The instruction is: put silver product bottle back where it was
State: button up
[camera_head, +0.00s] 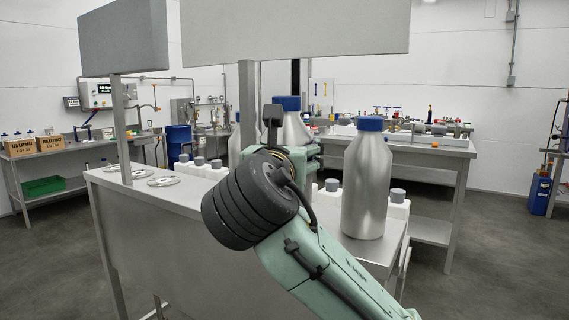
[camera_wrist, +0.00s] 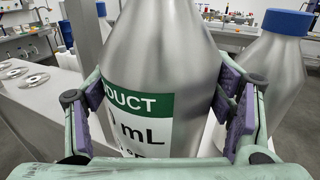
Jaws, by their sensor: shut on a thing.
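A silver product bottle (camera_wrist: 165,50) with a green and white label fills the middle of the wrist view. My gripper (camera_wrist: 163,112) is shut on it, with one purple-padded finger on each side. In the head view the held bottle (camera_head: 294,130) looks upright, its blue cap showing above my wrist; its lower part is hidden, so I cannot tell whether its base touches the table. A second silver bottle (camera_head: 369,185) with a blue cap stands to its right on the steel table (camera_head: 150,220); it also shows in the wrist view (camera_wrist: 268,75).
Another silver bottle (camera_head: 235,145) is partly hidden behind my wrist. Small white bottles with grey caps (camera_head: 398,205) stand close around the silver bottles. Flat round metal pieces (camera_head: 166,181) lie at the table's left. A post (camera_head: 121,130) rises there.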

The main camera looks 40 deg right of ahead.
jog(key=w+d+f+p, duration=0.2)
jog(key=w+d+f, duration=0.1)
jog(key=w+d, duration=0.5)
jog(key=shift+w+d, duration=0.35)
jog(key=shift+f, duration=0.1)
jog(key=shift+f, duration=0.15)
jog(key=o, duration=1.7)
jog(key=shift+f, duration=0.1)
